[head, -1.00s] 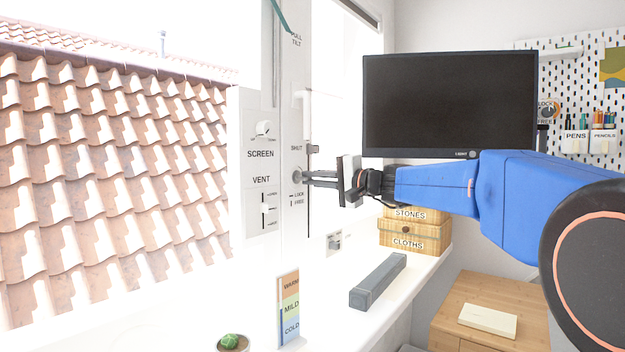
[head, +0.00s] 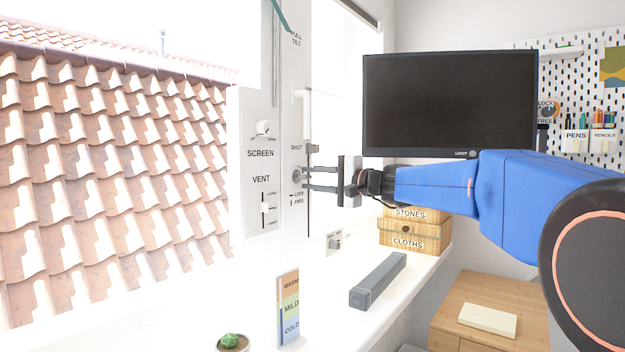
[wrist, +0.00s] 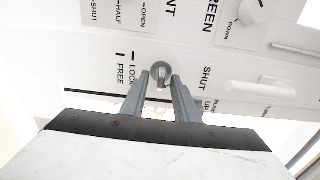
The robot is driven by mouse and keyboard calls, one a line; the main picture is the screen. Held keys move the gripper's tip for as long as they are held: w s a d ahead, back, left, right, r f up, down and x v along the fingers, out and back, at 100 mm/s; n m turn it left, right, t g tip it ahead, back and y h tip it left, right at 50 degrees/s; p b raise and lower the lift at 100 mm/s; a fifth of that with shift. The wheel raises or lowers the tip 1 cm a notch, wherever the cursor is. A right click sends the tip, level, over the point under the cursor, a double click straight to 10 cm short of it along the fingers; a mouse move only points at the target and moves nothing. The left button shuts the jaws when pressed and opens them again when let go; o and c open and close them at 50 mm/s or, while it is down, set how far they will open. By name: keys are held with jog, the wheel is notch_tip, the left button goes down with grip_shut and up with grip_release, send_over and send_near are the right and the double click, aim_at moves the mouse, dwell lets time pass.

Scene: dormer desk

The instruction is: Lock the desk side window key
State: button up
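The window key is a small grey round piece (head: 297,175) on the white window frame, under the SHUT label and above the LOCK/FREE label (head: 298,198). In the wrist view the key (wrist: 160,76) shows a grey disc with a small light tab. My gripper (head: 308,178) reaches it from the right, one finger above the other. In the wrist view its fingertips (wrist: 159,80) stand on either side of the tab, with a gap that looks wider than the tab. Whether a finger touches the key, and which mark the key points to, I cannot tell.
The SCREEN knob (head: 263,128) and VENT slider (head: 265,208) are on the panel to the left. A white handle (wrist: 260,88) is near the key in the wrist view. A grey bar (head: 378,282) lies on the sill below. A monitor (head: 450,105) stands behind my arm.

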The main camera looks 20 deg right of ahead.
jog(key=v, duration=1.7)
jog(key=shift+s+d, duration=0.15)
jog(key=shift+r, duration=0.1)
jog(key=s+a+f+n+g+h, duration=0.25)
jog(key=s+a+f, duration=0.35)
jog(key=f, duration=0.4)
jog(key=s+a+f+n+g+h, duration=0.1)
jog(key=s+a+f+n+g, duration=0.1)
jog(key=s+a+f+g, duration=0.65)
jog(key=s+d+f+n+h, duration=0.3)
jog(key=s+f, duration=0.4)
jog(key=f, duration=0.4)
jog(key=s+d+f+n+t+h, duration=0.1)
jog(key=s+d+f+n+h, duration=0.2)
jog(key=s+d+f, duration=0.3)
notch_tip(320, 180, down, 5)
jog(key=shift+s+f+h, duration=0.15)
jog(key=shift+s+h, duration=0.4)
jog(key=shift+s, duration=0.4)
